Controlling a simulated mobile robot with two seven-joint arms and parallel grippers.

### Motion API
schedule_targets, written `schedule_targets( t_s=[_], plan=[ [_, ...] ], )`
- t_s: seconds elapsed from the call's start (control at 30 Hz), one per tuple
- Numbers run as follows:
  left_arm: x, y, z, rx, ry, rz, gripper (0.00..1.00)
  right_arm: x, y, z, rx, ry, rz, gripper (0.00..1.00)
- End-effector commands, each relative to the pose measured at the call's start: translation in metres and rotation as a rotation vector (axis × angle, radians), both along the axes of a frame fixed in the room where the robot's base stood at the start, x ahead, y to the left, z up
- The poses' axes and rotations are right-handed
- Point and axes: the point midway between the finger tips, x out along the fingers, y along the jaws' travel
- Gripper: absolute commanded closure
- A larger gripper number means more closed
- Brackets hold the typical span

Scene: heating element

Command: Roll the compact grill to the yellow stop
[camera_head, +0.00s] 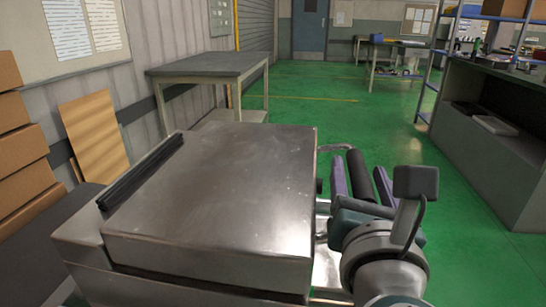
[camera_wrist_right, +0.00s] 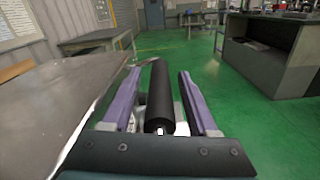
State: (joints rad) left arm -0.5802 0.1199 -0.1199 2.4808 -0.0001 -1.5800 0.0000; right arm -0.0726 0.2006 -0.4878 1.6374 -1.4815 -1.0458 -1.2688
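The compact grill (camera_head: 215,195) is a large steel box with a closed, flat lid, directly in front of me. It also shows at the left of the right wrist view (camera_wrist_right: 50,105). A black cylindrical handle (camera_wrist_right: 158,100) sticks out along its right side. My right gripper (camera_head: 361,180) has its purple fingers on either side of this handle. In the wrist view, gaps show between the handle and both fingers, wider on the right. A yellow line (camera_head: 320,99) crosses the green floor far ahead; whether it is the yellow stop, I cannot tell. My left gripper is not in view.
A grey-topped table (camera_head: 208,66) stands ahead left by the wall. Stacked cardboard boxes (camera_head: 22,150) and a leaning board (camera_head: 93,135) are at the left. A grey workbench (camera_head: 490,150) with a blue shelf frame stands at the right. Green floor (camera_head: 345,115) between them is clear.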

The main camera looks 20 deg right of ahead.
Motion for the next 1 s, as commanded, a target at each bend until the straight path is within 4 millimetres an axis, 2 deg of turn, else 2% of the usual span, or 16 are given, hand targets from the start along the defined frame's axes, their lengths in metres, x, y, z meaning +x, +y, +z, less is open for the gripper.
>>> schedule_targets(
  t_s=[0.07,0.5,1.0],
  plan=[
    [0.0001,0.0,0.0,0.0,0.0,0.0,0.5,-0.0002,0.0001,0.0,0.0,0.0,0.0,0.51],
    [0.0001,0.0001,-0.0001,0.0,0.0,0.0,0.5,-0.0003,0.0002,0.0,0.001,-0.001,0.0,1.0],
    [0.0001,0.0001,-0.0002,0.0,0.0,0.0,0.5,-0.0003,0.0003,0.0,0.001,-0.001,0.0,1.0]
  ],
)
